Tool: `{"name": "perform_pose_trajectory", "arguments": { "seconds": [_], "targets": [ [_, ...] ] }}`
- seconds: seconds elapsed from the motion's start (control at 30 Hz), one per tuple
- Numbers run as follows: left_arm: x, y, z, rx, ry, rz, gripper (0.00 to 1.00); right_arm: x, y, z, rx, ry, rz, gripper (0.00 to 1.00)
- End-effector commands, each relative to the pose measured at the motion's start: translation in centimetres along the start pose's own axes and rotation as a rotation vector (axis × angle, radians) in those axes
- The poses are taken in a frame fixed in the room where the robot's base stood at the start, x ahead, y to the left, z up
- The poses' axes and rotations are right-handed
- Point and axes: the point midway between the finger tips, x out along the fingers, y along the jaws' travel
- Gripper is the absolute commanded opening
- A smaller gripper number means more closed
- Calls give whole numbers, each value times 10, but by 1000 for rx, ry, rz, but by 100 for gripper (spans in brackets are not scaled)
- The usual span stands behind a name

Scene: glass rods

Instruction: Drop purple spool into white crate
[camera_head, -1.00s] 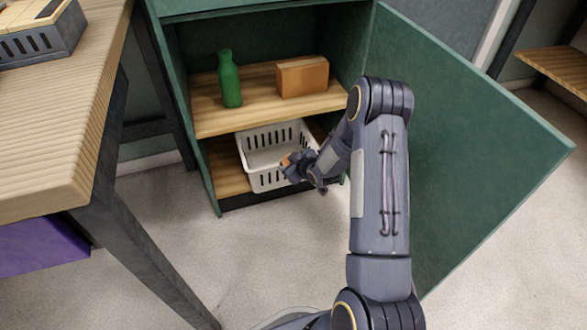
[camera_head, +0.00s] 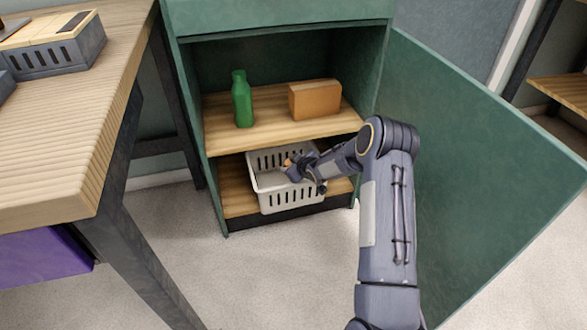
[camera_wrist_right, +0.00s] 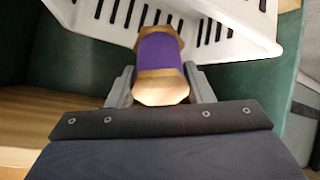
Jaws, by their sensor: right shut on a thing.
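The purple spool (camera_wrist_right: 159,50) has wooden ends and sits between the fingers of my right gripper (camera_wrist_right: 160,88) in the right wrist view. That gripper is shut on it. In the head view the right gripper (camera_head: 298,170) is at the white crate (camera_head: 292,196), over its opening, and the spool is mostly hidden there with only a wooden end showing. The slotted crate stands on the lower shelf of the green cabinet. Its slotted wall also shows in the right wrist view (camera_wrist_right: 225,28), just beyond the spool. My left gripper is not in view.
The upper shelf (camera_head: 262,134) above the crate holds a green bottle (camera_head: 242,100) and a brown box (camera_head: 314,99). The open cabinet door (camera_head: 470,170) stands to the right of my arm. A wooden table (camera_head: 70,130) is at the left.

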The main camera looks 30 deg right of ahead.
Motion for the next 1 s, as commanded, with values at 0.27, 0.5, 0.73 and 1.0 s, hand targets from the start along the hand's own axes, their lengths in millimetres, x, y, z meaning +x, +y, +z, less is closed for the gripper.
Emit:
{"name": "perform_pose_trajectory", "arguments": {
  "seconds": [0.27, 0.5, 0.73, 1.0],
  "targets": [
    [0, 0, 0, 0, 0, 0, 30, 0, 0, -1, 0, 1, 0, 48],
    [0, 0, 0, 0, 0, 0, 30, 0, 0, -1, 0, 1, 0, 72],
    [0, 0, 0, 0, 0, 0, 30, 0, 0, 0, 0, 0, 0, 72],
    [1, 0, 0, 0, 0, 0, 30, -7, -3, 0, -1, 2, -1, 72]
  ]
}}
